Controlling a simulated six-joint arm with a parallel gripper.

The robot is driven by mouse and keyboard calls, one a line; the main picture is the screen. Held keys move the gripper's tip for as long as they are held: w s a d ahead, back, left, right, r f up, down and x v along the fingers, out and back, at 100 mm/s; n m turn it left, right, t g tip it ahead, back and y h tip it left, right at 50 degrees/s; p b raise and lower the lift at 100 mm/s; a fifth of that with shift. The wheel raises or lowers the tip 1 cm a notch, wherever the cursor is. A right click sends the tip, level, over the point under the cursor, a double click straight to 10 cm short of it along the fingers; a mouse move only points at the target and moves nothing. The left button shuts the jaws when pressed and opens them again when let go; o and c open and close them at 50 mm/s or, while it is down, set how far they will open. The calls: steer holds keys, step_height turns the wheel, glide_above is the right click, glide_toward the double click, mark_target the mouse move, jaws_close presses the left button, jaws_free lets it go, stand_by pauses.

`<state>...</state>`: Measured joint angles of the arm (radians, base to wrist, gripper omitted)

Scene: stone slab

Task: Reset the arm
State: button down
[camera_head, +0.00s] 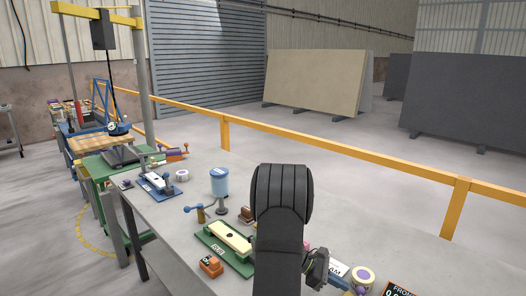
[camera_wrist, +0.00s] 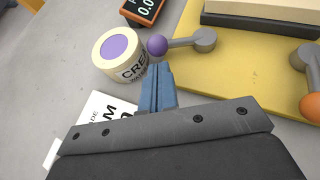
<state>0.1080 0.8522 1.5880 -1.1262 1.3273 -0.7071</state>
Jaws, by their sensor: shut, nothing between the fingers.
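My gripper (camera_wrist: 157,88) shows in the wrist view with its blue fingers together and nothing between them. It is over the slab table, beside a cream round tub with a purple top (camera_wrist: 119,48) and a yellow plate (camera_wrist: 205,72). In the head view my dark arm rises in the foreground and bends down to the right. The gripper end (camera_head: 318,266) is low beside it, partly hidden, near a white card (camera_head: 338,269) and the purple-topped tub (camera_head: 362,276).
A green fixture with a cream bar (camera_head: 211,240), an orange block (camera_head: 211,267), a blue cup (camera_head: 220,182) and a blue fixture (camera_head: 158,185) stand left of my arm. In the wrist view a purple-knobbed lever (camera_wrist: 180,43) is close to the fingers. A yellow rail (camera_head: 330,146) runs behind.

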steer(key=shift+s+a+n+t+h, duration=0.3)
steer(key=shift+s+a+n+t, duration=0.4)
steer(key=shift+n+t, duration=0.3)
steer(key=shift+w+d+f, duration=0.1)
steer(key=shift+w, duration=0.05)
